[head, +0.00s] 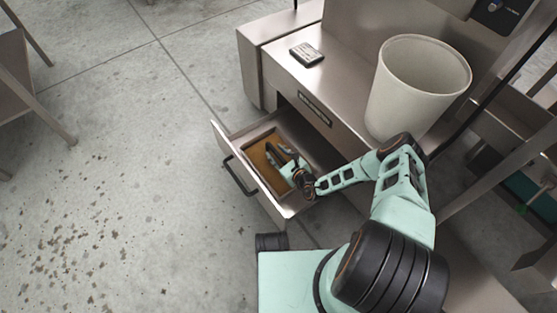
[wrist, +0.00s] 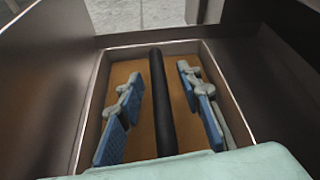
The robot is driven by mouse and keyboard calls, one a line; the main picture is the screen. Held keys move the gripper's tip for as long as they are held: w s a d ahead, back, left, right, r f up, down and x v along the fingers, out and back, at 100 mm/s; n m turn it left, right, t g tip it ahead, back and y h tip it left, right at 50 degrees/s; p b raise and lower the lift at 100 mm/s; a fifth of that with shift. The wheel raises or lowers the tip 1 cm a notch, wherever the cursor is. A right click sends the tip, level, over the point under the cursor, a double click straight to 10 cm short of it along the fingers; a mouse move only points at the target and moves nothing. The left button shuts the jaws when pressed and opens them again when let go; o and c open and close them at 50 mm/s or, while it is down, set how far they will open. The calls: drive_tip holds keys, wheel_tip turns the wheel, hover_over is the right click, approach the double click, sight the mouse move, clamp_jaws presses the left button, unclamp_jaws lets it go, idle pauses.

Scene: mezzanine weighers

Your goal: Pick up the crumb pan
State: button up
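The crumb pan (head: 258,156) is a shallow rectangular pan with a brown floor, lying inside the pulled-out drawer (head: 227,143). It also fills the middle of the wrist view (wrist: 226,88). A black bar (wrist: 158,110) runs lengthwise over the pan's floor in the wrist view, perhaps its handle. My gripper (head: 281,157) reaches down over the pan. Its two blue-padded fingers (wrist: 159,80) are spread, one on each side of the bar, with a visible gap to it on both sides. Their exact height above the pan's floor is unclear.
The drawer's walls stand close around the pan, and its black handle (head: 238,177) faces the open floor. A large pale bin (head: 415,95) stands on the steel counter (head: 330,85) above. A small dark-topped item (head: 306,53) lies on the counter.

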clamp_jaws()
idle(0.3)
drive_tip(key=shift+r, duration=0.1)
